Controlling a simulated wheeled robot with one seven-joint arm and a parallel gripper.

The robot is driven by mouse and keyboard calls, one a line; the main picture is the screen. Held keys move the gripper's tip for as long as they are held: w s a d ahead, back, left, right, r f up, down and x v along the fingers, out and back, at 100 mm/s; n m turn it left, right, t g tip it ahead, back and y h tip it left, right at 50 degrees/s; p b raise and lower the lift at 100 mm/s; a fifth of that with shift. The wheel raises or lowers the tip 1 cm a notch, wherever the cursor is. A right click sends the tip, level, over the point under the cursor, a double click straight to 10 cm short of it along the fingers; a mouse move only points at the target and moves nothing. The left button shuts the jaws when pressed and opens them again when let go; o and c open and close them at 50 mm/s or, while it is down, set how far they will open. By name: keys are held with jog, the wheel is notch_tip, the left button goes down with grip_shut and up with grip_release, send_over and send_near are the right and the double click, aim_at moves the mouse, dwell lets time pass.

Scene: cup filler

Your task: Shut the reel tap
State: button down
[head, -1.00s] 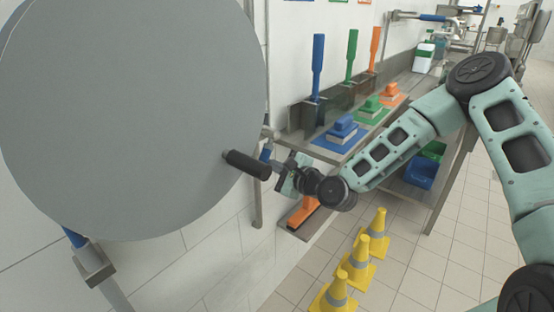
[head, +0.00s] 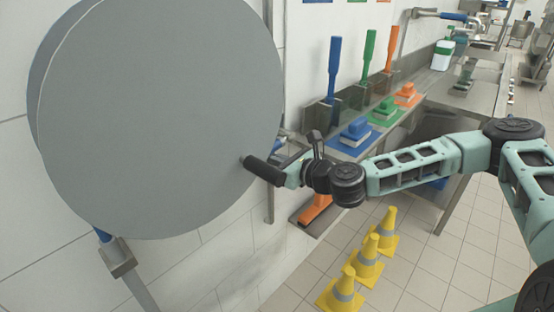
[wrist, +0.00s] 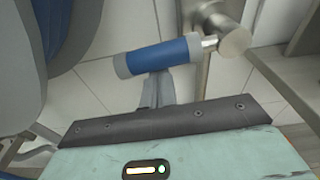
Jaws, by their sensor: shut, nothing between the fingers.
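The reel tap's lever has a blue and grey grip (wrist: 160,56) on a metal fitting (wrist: 232,40) at a vertical pipe in the wrist view. The grip lies nearly level, tilted slightly up to the right. My gripper (wrist: 158,78) is shut and empty, its fingertips right at the grip's lower edge; I cannot tell whether they touch. In the head view my gripper (head: 294,172) is beside the large grey reel's right edge, partly behind the black crank handle (head: 264,170). There the tap is mostly hidden behind the reel and gripper.
The large grey reel (head: 160,120) fills the left of the head view. A steel shelf holds blue, green (head: 383,114) and orange brushes to the right of my gripper. Several yellow cones (head: 366,258) stand on the floor below the arm.

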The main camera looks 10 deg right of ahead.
jog(key=shift+r+m, duration=0.3)
jog(key=shift+m, duration=0.1)
jog(key=shift+s, duration=0.1)
dwell(0.4)
